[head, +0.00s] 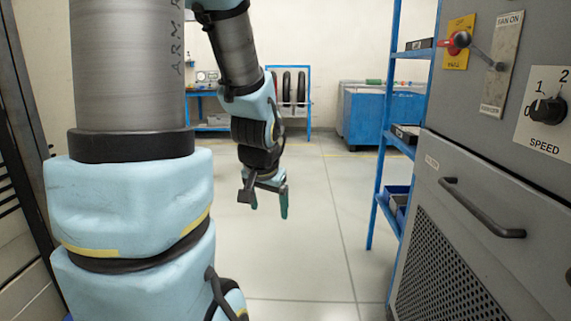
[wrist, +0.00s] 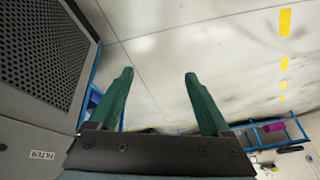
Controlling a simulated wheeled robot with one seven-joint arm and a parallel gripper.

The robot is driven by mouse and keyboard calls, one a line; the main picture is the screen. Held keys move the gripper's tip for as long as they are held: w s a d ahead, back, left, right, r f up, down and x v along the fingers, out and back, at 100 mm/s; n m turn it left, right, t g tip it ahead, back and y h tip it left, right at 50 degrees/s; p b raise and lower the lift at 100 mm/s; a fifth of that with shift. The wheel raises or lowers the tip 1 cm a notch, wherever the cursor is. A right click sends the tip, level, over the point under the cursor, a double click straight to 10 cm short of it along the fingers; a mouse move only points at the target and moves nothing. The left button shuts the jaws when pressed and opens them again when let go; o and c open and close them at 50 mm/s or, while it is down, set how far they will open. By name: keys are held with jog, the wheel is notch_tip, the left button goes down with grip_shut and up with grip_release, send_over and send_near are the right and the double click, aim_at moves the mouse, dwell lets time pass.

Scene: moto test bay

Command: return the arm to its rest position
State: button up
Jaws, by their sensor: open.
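My gripper (head: 268,203) hangs from my arm near the middle of the head view, pointing down over the pale tiled floor. Its two green fingers stand apart with nothing between them. In the wrist view the open fingers (wrist: 160,95) show against bare floor. My arm is bent, with its large grey and light blue links filling the left of the head view. The gripper touches nothing that I can see.
A blue bench (head: 385,118) is at the back. The middle floor (head: 320,230) is clear.

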jog(key=s+a+f+n+g, duration=0.3)
jog(key=s, duration=0.4)
notch_tip(320, 180, up, 14)
jog(key=p, duration=1.3)
jog(key=shift+s+p, duration=0.2)
jog(key=shift+p, duration=0.1)
jog(key=shift+d+f, duration=0.1)
jog(key=shift+f, duration=0.05)
jog(key=shift+c, duration=0.4)
